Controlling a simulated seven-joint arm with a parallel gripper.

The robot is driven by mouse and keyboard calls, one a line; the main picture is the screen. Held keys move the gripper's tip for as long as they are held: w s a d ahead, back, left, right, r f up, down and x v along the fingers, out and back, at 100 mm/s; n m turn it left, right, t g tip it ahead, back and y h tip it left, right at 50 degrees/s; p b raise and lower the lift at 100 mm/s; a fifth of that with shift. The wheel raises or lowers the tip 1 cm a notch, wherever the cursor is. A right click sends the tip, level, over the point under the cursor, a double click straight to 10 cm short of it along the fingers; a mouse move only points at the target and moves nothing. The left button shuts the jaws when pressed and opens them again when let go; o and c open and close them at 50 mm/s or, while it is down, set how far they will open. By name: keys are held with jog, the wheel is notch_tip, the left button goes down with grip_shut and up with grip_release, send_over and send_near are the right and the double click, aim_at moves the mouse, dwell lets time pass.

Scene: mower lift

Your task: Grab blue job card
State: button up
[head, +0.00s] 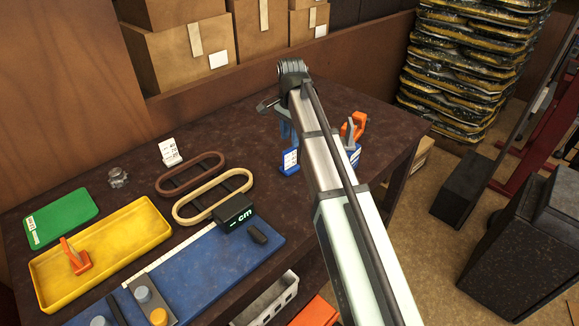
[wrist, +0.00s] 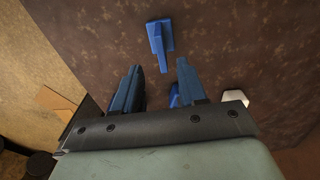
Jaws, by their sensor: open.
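Two small blue pieces with white labels stand on the dark table in the head view, one left of my arm (head: 290,161) and one right of it (head: 354,155). I cannot tell for certain which is the blue job card. In the wrist view, a blue upright piece on a small foot (wrist: 160,42) stands ahead of my gripper (wrist: 159,66). My gripper is open, with nothing held between its blue fingers. Another bit of blue (wrist: 173,95) shows low between the fingers, mostly hidden. In the head view my arm hides most of the gripper.
Left are two oval belts (head: 213,196), a yellow tray (head: 105,252), a green board (head: 60,216) and a blue mat (head: 192,285). Boxes (head: 185,45) stand behind. A pale object (wrist: 262,100) is right of the fingers.

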aim_at(290, 166)
jog(key=shift+a+f, duration=0.15)
jog(key=shift+f, duration=4.7)
jog(key=shift+c, duration=0.3)
grip_shut()
